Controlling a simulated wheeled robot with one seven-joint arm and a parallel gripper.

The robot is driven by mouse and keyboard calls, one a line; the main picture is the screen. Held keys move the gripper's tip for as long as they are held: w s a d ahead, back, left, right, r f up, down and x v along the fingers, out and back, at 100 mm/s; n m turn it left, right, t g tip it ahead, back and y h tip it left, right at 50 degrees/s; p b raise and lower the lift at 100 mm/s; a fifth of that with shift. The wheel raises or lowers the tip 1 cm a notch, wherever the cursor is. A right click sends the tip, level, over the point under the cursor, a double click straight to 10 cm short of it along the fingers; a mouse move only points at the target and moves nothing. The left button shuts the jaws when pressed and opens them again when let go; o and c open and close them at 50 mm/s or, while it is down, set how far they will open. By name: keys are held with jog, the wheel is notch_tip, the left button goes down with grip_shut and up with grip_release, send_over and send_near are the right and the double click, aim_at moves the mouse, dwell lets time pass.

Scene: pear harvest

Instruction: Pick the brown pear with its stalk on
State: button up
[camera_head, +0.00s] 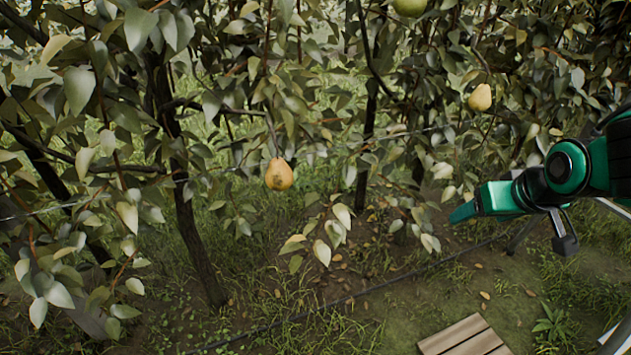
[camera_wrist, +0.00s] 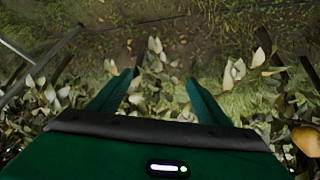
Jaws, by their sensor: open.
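An orange-brown pear (camera_head: 279,174) with a small dark mark hangs by its stalk from a thin twig, left of the middle in the head view. My gripper (camera_head: 464,213) is at the right of that view, well apart from this pear and lower than it. In the wrist view my gripper (camera_wrist: 158,80) has its two green fingers spread with no fruit between them. An orange pear (camera_wrist: 308,140) shows at the right edge of the wrist view, outside the fingers; I cannot tell which pear it is.
A paler yellow pear (camera_head: 480,98) hangs above my gripper, and a green pear (camera_head: 410,7) at the top edge. Leafy branches, trunks (camera_head: 192,225) and thin wires cross the scene. A wooden slatted surface (camera_head: 463,338) lies at the bottom. Open grass lies below the foliage.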

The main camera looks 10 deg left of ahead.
jog(key=w+a+r+n+t+y, duration=0.2)
jog(key=a+n+y, duration=0.3)
jog(key=a, duration=1.4)
jog(key=n+y, duration=0.3)
jog(key=y, duration=0.1)
send_near(287, 177)
jog(key=w+a+f, duration=0.1)
jog(key=shift+y, duration=0.3)
jog(key=x, duration=1.1)
jog(key=shift+d+f, duration=0.1)
jog(key=shift+f, duration=0.05)
jog(key=c, duration=1.2)
jog(key=shift+c, duration=0.2)
